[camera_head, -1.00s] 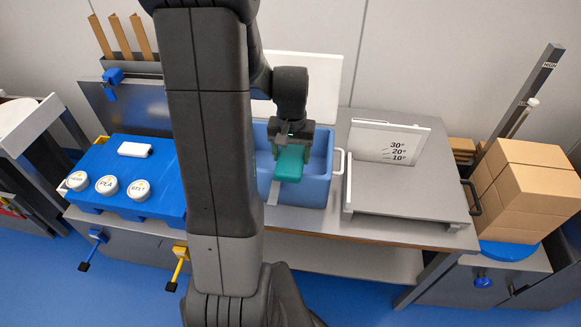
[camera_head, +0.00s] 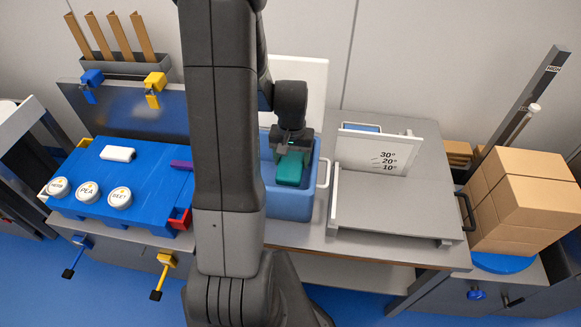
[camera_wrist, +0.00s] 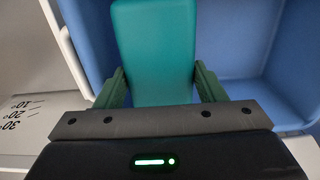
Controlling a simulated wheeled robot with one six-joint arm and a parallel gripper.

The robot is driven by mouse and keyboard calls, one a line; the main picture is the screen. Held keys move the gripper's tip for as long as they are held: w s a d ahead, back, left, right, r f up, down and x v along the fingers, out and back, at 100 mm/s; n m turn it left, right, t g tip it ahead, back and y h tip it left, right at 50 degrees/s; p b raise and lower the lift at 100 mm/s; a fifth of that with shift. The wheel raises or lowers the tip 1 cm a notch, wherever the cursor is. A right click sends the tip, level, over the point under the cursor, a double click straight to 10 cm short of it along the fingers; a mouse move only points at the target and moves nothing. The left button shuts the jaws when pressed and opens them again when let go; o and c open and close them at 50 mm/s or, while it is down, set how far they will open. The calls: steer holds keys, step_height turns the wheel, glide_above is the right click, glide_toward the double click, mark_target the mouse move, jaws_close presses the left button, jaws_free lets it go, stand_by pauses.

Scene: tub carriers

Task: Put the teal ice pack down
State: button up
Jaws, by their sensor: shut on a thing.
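The teal ice pack (camera_head: 289,169) is in my gripper (camera_head: 292,152), over the open blue tub (camera_head: 291,206). In the wrist view the ice pack (camera_wrist: 154,50) sits between the two green fingers of my gripper (camera_wrist: 157,85), which are shut on its sides. The blue tub (camera_wrist: 230,40) shows around and below it, with its floor to the right. My arm hides the tub's left part in the head view. I cannot tell whether the ice pack touches the tub floor.
A blue platform (camera_head: 140,205) with several white round tubs (camera_head: 88,192) and a white block (camera_head: 117,154) stands at left. A grey ramp stand with an angle-marked panel (camera_head: 372,152) is right of the tub. Stacked cardboard boxes (camera_head: 520,200) stand at far right.

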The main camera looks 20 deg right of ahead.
mark_target(291, 167)
steer(key=shift+f, duration=2)
steer(key=shift+f+b, duration=0.55)
steer(key=shift+f, duration=0.05)
steer(key=o, duration=0.9)
steer(key=shift+r, duration=0.1)
steer(key=shift+r+p, duration=0.55)
steer(key=shift+p, duration=0.1)
step_height(291, 167, up, 12)
